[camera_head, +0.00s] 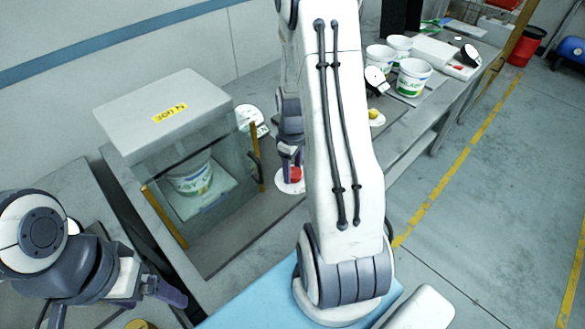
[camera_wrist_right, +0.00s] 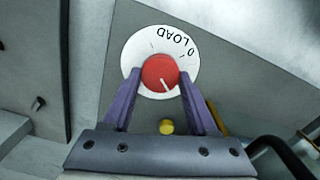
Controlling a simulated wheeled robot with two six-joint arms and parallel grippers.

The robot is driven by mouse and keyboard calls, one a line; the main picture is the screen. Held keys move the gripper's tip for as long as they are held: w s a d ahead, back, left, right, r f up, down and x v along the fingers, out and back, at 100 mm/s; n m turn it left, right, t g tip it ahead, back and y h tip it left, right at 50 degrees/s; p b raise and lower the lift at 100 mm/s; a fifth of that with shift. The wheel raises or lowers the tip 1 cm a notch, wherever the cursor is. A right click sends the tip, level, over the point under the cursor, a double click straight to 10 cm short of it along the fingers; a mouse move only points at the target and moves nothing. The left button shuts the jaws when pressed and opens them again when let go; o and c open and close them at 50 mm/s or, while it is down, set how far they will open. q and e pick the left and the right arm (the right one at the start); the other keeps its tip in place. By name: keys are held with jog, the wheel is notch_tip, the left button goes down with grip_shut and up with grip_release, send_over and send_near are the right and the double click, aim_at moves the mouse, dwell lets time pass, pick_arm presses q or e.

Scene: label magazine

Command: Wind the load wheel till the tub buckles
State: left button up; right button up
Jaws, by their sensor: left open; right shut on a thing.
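The load wheel is a red knob (camera_wrist_right: 160,72) on a white dial (camera_wrist_right: 133,50) marked LOAD and 0. A white line on the knob points down in the right wrist view, away from the 0. My right gripper (camera_wrist_right: 159,84) is shut on the knob, one finger on each side. In the head view the knob (camera_head: 296,174) shows beneath my right gripper (camera_head: 291,158). The white tub (camera_head: 192,179) with green print stands upright behind the clear front of the grey test box (camera_head: 160,110); I see no clear buckling. My left gripper (camera_head: 120,300) is open at lower left, away from the box.
Several white tubs (camera_head: 413,77) stand on the bench at the back right. A round white dial (camera_head: 250,118) is beside the box. A dark curved handle (camera_head: 256,160) stands near the box front.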

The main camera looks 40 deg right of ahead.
aim_at(293, 171)
jog(key=shift+d+m, duration=0.1)
jog(key=shift+m, duration=3)
jog(key=o, duration=1.4)
notch_tip(293, 171, up, 11)
jog(key=shift+f+b, duration=0.2)
jog(key=shift+b, duration=0.15)
